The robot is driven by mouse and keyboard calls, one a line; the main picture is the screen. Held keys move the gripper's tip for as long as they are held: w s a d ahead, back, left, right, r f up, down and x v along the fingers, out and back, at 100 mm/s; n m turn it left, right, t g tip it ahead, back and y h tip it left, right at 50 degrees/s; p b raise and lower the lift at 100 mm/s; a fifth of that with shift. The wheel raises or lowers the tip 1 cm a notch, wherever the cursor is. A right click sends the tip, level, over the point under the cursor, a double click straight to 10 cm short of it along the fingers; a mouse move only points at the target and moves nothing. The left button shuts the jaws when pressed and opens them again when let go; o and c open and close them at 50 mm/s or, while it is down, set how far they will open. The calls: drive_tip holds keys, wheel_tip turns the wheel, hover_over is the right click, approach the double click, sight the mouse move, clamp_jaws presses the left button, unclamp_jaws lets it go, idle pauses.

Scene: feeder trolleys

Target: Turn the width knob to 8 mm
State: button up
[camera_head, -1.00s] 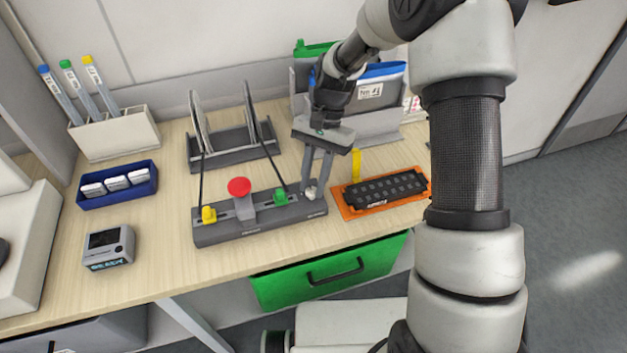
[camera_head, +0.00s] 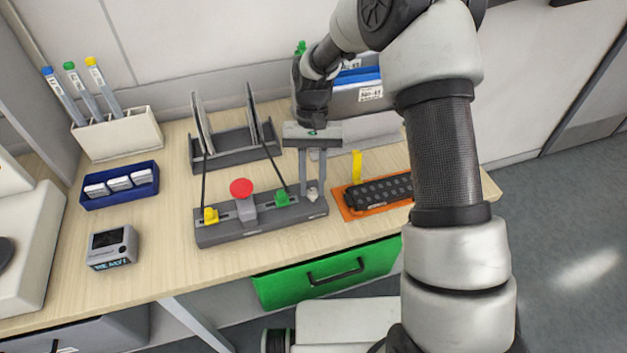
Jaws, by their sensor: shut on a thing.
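The width knob (camera_head: 313,194) is a small light grey knob at the right end of a dark grey fixture (camera_head: 230,236) on the table. My gripper (camera_head: 313,187) points down over it and is shut on the knob, with one finger on each side. The fingers partly hide the knob, and its scale marks are too small to read.
Right of the fixture, a black feeder strip (camera_head: 380,191) lies on an orange mat (camera_head: 352,213) beside a yellow post (camera_head: 356,166). A small display (camera_head: 112,246) and blue tray (camera_head: 120,185) are left.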

drive_tip(key=shift+a+n+h, duration=0.15)
drive_tip(key=shift+n+h, duration=0.55)
drive_tip(key=shift+n, duration=1)
drive_tip(key=o, duration=1.1)
drive_tip(key=shift+c, duration=0.2)
drive_tip(key=p+v, duration=0.1)
drive_tip(key=v, duration=1.6)
drive_tip(key=shift+s+r, duration=0.15)
drive_tip(key=shift+r, duration=0.1)
drive_tip(key=shift+a, duration=0.1)
